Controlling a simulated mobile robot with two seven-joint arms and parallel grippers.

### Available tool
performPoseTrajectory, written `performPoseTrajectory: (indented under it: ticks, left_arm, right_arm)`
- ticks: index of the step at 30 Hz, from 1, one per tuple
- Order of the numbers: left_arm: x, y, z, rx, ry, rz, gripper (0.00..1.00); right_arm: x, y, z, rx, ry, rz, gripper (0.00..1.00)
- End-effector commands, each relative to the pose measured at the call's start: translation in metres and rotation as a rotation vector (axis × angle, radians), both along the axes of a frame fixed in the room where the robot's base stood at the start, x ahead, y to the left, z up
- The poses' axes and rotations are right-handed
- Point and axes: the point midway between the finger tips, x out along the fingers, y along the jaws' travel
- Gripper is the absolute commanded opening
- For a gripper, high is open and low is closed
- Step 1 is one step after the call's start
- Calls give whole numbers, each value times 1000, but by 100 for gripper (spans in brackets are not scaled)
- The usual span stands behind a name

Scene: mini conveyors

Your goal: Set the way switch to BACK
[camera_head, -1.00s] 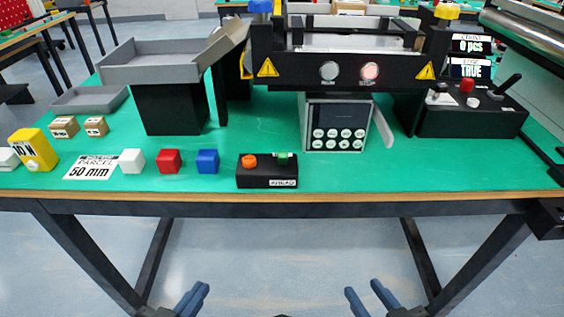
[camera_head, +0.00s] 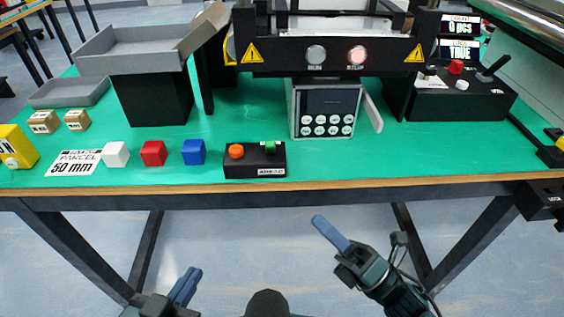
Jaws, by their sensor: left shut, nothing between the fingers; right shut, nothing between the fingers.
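No label readable as a way switch or BACK shows, so I cannot tell for sure which control it is. A black control box (camera_head: 462,95) at the right of the table carries a black tilted lever (camera_head: 493,68), a red button (camera_head: 456,67) and white controls. A small black box (camera_head: 255,170) near the front edge has an orange knob (camera_head: 236,151) and a green switch (camera_head: 270,147); its label is too small to read. My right gripper (camera_head: 331,234) is shut and empty, in front of the table edge. My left gripper (camera_head: 186,286) is shut and empty, low at the left.
White (camera_head: 115,154), red (camera_head: 153,153) and blue (camera_head: 194,152) cubes stand left of the small box. The conveyor unit (camera_head: 335,55) with two round lights stands behind, above a keypad panel (camera_head: 325,110). Green table (camera_head: 400,155) is bare at front right.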

Motion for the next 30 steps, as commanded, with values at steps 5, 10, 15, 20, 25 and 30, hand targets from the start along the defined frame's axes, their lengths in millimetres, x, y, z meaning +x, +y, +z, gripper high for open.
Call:
performPoseTrajectory:
  ticks: [5, 10, 15, 20, 25, 30]
  left_arm:
    - [0, 0, 0, 0, 0, 0, 0]
    - [0, 0, 0, 0, -1, 0, 0]
    - [0, 0, 1, 0, -1, 0, 0]
    - [0, 0, 5, -7, -3, 3, 0]
    - [0, 2, 10, -14, -6, 8, 0]
    - [-1, 4, 14, -22, -7, 17, 0]
  right_arm:
    - [-1, 2, 0, -33, -53, 5, 0]
    - [-1, 1, 0, -31, -50, 4, 0]
    - [2, 5, 3, -30, -50, 3, 0]
    - [14, 20, 13, -28, -52, 3, 0]
    - [35, 46, 30, -26, -53, 4, 0]
    - [55, 71, 45, -27, -51, 4, 0]
